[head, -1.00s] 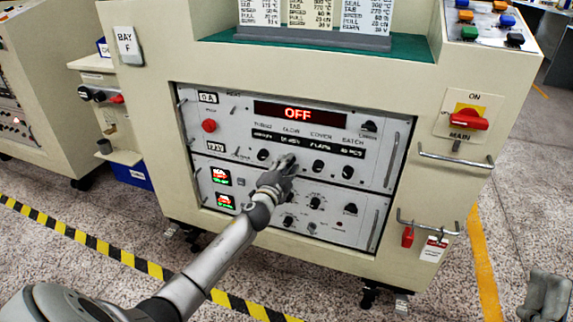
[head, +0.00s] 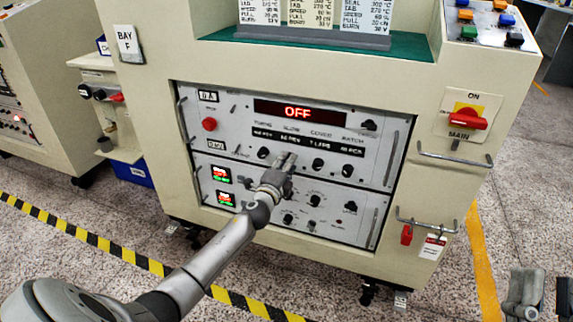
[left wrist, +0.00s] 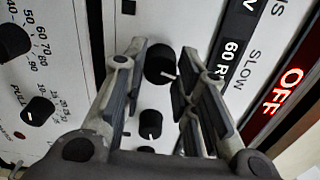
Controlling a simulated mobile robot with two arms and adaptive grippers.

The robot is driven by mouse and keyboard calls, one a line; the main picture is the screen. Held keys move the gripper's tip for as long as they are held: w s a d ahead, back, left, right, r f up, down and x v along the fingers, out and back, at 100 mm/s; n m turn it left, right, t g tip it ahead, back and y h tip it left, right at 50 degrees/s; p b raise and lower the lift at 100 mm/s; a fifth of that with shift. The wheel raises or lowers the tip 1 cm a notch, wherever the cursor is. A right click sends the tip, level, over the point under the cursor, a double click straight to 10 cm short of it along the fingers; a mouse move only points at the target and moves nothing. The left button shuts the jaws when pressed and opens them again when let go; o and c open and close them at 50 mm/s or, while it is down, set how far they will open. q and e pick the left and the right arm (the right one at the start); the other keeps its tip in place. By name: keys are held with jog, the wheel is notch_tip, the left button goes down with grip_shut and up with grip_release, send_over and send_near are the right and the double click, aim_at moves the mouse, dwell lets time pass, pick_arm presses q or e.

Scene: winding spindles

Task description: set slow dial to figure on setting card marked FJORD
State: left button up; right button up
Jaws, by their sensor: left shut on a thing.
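The slow dial (left wrist: 161,66) is a black round knob with a white pointer mark, under the SLOW label in the left wrist view. My left gripper (head: 287,160) is shut on it, with one finger on each side (left wrist: 163,60). In the head view the gripper hides the dial. The SLOW readout (left wrist: 231,52) shows 60 followed by a cut-off letter. The setting cards (head: 313,14) stand on top of the machine; their upper parts are cut off and no FJORD heading shows. My right gripper (head: 525,292) shows partly at the lower right, its jaws unclear.
A red display (head: 298,112) reads OFF above the row of knobs. Other knobs (head: 318,165) sit close by on the panel. A red MAIN switch (head: 467,118) and metal handles (head: 455,158) are at the right. Striped floor tape (head: 105,246) runs in front.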

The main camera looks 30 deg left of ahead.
pick_arm(q)
jog(key=o, duration=1)
jog(key=shift+o, duration=0.2)
jog(key=v, duration=1.2)
jog(key=shift+f, duration=0.1)
